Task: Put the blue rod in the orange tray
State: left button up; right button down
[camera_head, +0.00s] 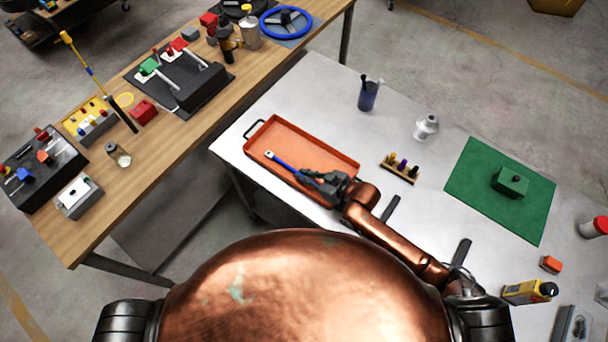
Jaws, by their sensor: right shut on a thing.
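The orange tray (310,139) lies on the near left part of the light grey table, with a dark handle at its left end. My right gripper (305,175) reaches over the tray's near side from the right. It is shut on the blue rod (284,162), which sticks out to the upper left and ends in a small white tip. The rod is above the tray's floor area; I cannot tell whether it touches the tray. The gripper hides the rod's other end. My left gripper is not in view.
A small block with several coloured pegs (399,169) stands right of the tray. A wooden bench (180,140) with several items runs along the left, across a gap.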

jog(key=shift+f, duration=0.1)
jog(key=c, duration=2)
grip_release()
jog(key=v, duration=1.2)
